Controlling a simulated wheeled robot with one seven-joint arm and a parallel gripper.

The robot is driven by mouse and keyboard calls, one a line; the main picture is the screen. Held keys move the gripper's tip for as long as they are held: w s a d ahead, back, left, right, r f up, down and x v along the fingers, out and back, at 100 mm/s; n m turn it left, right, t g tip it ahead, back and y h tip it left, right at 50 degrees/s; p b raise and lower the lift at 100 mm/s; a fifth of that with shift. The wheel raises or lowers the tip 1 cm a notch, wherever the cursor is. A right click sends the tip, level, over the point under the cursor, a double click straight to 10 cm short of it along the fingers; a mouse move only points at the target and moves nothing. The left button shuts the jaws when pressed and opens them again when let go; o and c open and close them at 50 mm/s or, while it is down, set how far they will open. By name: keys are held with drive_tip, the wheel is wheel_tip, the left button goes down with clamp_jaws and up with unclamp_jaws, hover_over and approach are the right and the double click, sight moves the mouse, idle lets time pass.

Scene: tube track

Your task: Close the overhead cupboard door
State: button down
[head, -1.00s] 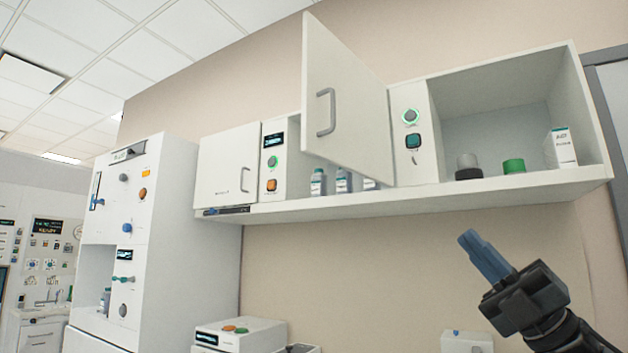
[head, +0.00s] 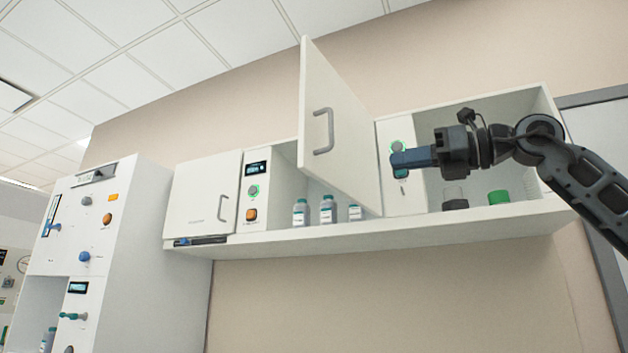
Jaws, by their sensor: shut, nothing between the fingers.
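The overhead cupboard door (head: 340,135) stands open, swung out toward me from the middle of the wall cupboard (head: 420,232). A grey bar handle (head: 323,131) is on its face. The compartment behind it is open, with several small bottles (head: 328,209) on its floor. My gripper (head: 394,160) is shut and empty, pointing left at cupboard height. In the picture it is just right of the door's right edge, in front of the control panel; I cannot tell the depth gap, but no contact shows.
A shut door (head: 201,193) is at the cupboard's left end, beside a panel (head: 254,190) with a display. The right compartment is open and holds a green-topped item (head: 498,197) and a grey jar (head: 455,199). A tall white cabinet (head: 125,250) stands at the left.

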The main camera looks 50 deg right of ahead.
drive_tip(key=r+h, duration=0.1)
drive_tip(key=h, duration=0.1)
drive_tip(key=p, duration=0.3)
approach(322, 175)
drive_tip(key=w, duration=0.4)
drive_tip(key=w+a, duration=0.1)
drive_tip(key=w, duration=0.1)
drive_tip(key=shift+w+a+r, duration=0.1)
drive_tip(key=shift+w+r, duration=0.1)
drive_tip(key=shift+w, duration=0.2)
drive_tip(key=shift+w+a, duration=0.1)
